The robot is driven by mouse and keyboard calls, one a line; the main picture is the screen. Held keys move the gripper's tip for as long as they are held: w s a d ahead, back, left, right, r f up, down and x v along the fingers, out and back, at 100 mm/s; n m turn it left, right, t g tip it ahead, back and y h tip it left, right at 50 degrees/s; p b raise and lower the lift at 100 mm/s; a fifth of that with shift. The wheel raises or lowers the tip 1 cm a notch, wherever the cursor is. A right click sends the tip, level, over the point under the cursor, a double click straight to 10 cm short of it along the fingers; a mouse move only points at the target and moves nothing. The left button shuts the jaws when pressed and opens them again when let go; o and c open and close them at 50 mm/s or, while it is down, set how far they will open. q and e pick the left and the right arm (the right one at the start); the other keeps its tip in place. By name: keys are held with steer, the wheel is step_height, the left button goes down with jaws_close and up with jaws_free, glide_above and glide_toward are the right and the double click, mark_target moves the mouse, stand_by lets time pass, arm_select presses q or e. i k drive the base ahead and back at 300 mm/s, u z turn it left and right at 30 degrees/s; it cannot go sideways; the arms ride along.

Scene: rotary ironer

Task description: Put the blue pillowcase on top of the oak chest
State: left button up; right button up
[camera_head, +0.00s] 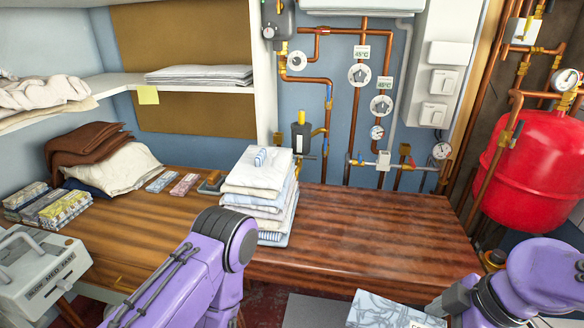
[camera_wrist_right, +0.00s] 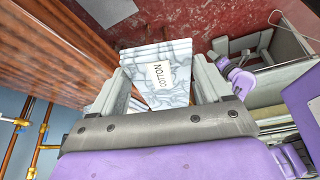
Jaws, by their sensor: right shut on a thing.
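A folded pillowcase with a pale blue-grey pattern (camera_head: 380,311) shows at the bottom edge of the head view. In the right wrist view the same folded cloth (camera_wrist_right: 173,84) carries a white "COTTON" label. My right gripper (camera_head: 436,310) is shut on it; its fingers (camera_wrist_right: 165,88) flank the cloth. The cloth is in front of the striped brown wooden top (camera_head: 365,235), clear of it in the head view. I cannot tell for sure whether this top is the oak chest. My left arm crosses the lower middle of the head view; its gripper is out of sight.
A tall stack of folded white and blue-striped linen (camera_head: 260,195) stands on the wood at its left. The wood right of it is bare. Copper pipes (camera_head: 329,130) and gauges line the wall behind; a red tank (camera_head: 535,170) is at right. A grey machine (camera_head: 40,275) stands at left.

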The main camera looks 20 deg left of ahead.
mark_target(174, 234)
steer(key=i, duration=1)
steer(key=u, duration=2.85)
steer(key=i, duration=0.5)
steer(key=z, duration=0.05)
